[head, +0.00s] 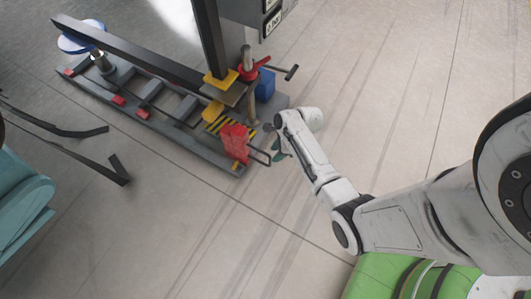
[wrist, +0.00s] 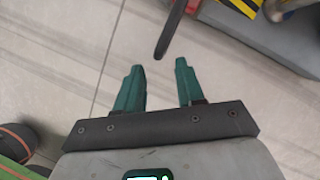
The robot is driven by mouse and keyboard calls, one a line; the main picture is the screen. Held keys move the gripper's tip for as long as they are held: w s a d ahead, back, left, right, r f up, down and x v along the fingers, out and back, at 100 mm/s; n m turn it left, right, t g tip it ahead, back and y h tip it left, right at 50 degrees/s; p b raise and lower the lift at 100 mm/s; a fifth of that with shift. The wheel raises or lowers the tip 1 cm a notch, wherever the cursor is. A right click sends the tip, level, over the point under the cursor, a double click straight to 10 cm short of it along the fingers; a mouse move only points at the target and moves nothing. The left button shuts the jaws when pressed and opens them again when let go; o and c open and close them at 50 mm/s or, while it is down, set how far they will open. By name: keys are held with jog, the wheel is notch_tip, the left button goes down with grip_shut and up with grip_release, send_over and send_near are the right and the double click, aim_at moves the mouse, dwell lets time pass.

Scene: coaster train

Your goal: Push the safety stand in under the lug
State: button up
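The red safety stand (head: 235,142) is upright at the near right end of the dark floor frame, by a yellow-black striped patch (head: 217,124). Its dark looped handle (head: 262,153) sticks out to the right. A yellow piece (head: 213,110), which looks like the lug, is just behind and left of the stand, below the beam. My gripper (head: 279,151) is beside the handle. In the wrist view my gripper (wrist: 160,66) is open and empty, with green fingers apart. The dark handle bar (wrist: 172,32) ends just ahead of the gap between the fingertips; contact is not visible.
A dark post (head: 209,38) and long beam (head: 130,52) stand over the frame. The floor in front is clear.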

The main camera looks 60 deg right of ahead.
aim_at(268, 166)
jog(key=b+x, duration=0.4)
jog(key=x, duration=0.4)
jog(key=shift+w+f, duration=0.1)
jog(key=shift+f, duration=0.15)
grip_shut()
